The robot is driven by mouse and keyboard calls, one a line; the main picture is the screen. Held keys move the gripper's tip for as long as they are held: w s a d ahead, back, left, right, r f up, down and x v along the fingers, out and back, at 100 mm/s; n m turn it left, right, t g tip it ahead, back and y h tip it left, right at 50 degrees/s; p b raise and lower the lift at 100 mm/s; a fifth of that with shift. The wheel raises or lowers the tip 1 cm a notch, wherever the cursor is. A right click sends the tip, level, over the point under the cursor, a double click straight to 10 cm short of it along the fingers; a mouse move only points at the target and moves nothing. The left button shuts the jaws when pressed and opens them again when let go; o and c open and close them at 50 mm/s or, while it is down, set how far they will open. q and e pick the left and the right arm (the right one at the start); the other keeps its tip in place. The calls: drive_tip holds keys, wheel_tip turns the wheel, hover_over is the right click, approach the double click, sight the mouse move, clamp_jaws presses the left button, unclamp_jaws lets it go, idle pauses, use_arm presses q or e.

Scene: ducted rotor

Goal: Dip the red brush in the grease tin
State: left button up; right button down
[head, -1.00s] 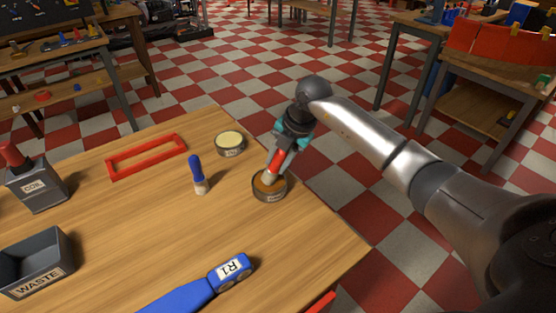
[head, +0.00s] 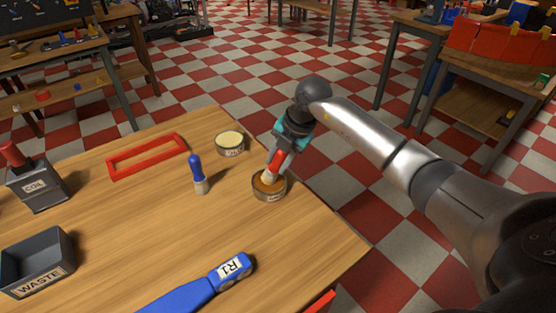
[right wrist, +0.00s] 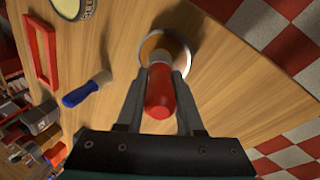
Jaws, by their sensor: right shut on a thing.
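The red brush (head: 277,163) is tilted, bristle end down, with its tip at the mouth of a round tin (head: 270,194) of brown grease near the table's right edge. The tin's label is too small to read. My right gripper (head: 283,150) is shut on the brush's red handle, above the tin. In the right wrist view the handle (right wrist: 160,98) sits between the two fingers (right wrist: 158,82), with the tin rim (right wrist: 185,52) just beyond. The brush hides part of the tin, so bristle depth cannot be told. My left gripper is out of view.
A blue-handled brush (head: 196,170) stands left of the tin. A tin with pale yellow contents (head: 230,140) is behind it.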

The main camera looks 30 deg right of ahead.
drive_tip(key=shift+f, duration=0.1)
wheel_tip(320, 180, up, 7)
drive_tip(key=p, duration=0.6)
drive_tip(key=shift+p, duration=0.4)
idle(0.6)
